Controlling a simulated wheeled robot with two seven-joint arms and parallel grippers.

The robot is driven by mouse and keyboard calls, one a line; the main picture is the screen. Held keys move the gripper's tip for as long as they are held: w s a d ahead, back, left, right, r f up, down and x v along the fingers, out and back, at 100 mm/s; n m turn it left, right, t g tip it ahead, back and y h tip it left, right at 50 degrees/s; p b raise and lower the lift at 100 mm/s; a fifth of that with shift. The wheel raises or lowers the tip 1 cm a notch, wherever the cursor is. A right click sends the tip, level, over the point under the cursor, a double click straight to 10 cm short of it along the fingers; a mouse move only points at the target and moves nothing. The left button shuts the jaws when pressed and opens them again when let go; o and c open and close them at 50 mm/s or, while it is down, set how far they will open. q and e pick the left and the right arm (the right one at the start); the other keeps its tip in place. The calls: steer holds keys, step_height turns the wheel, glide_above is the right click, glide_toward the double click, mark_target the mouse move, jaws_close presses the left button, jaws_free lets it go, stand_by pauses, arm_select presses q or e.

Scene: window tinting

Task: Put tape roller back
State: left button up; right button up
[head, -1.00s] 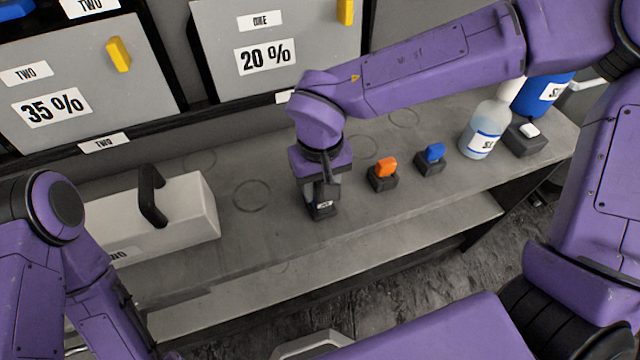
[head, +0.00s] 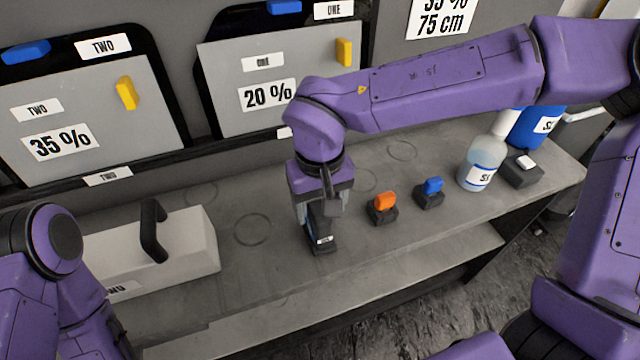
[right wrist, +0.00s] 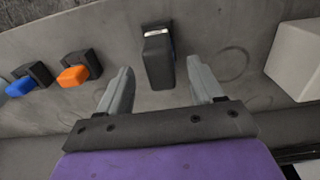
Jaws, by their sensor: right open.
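The tape roller, a dark block with a small white label (head: 322,238), stands upright in a dark holder on the grey shelf. It also shows in the right wrist view (right wrist: 158,60), top centre. My right gripper (head: 320,212) is just above it, pointing down. In the right wrist view its two grey fingers (right wrist: 161,72) are spread wide, one on each side of the roller, with gaps between. The gripper holds nothing. My left arm shows at the lower left of the head view, but its gripper is out of view.
An orange tool (head: 384,202) and a blue tool (head: 432,186) sit in holders to the right, then a spray bottle (head: 482,168) and a blue container (head: 540,125). A white case with a black handle (head: 190,240) stands left. Panels (head: 75,110) line the back.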

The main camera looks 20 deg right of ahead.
step_height(320, 180, up, 7)
steer(key=shift+r+p, duration=0.1)
steer(key=shift+p, duration=0.2)
steer(key=shift+s, duration=0.1)
